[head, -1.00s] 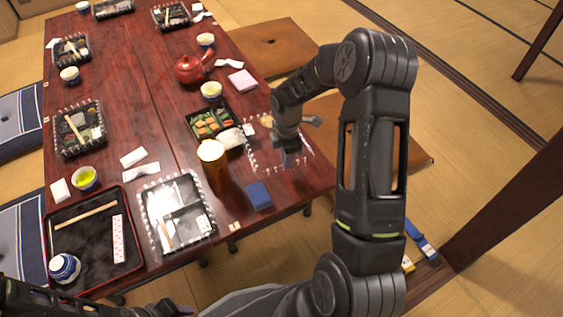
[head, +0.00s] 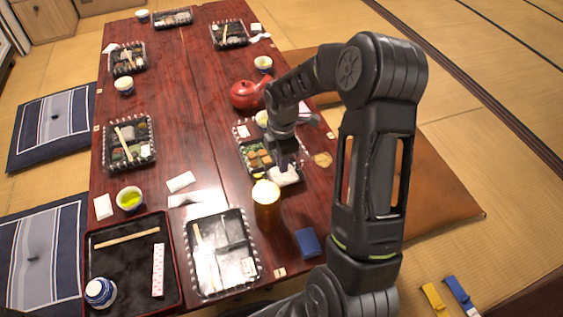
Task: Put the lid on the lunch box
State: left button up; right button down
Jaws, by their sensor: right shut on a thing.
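The open lunch box (head: 257,160) holds several foods, including orange-brown pieces and white rice. It sits right of the table's middle, behind the brown cup. My right gripper (head: 284,163) is over it, shut on the clear lid (head: 243,132), which has a white-dashed edge and a pale label. The lid overlaps the lunch box in the head view. I cannot tell whether it touches the rim or is held just above it. My wrist hides part of the lid and box. My left gripper is not in view.
A tall brown cup (head: 266,205) stands close in front of the lunch box. A blue box (head: 307,243) is at the near right edge. A red teapot (head: 246,95) is behind. A covered lunch box (head: 222,285) and a black tray (head: 130,280) lie in front.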

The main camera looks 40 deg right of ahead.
jog(key=shift+f, duration=0.1)
jog(key=shift+f+b, duration=2.45)
jog(key=shift+f, duration=0.55)
jog(key=shift+f, duration=1.2)
dwell(1.0)
jog(key=c, duration=1.5)
grip_release()
jog(key=shift+o, duration=0.5)
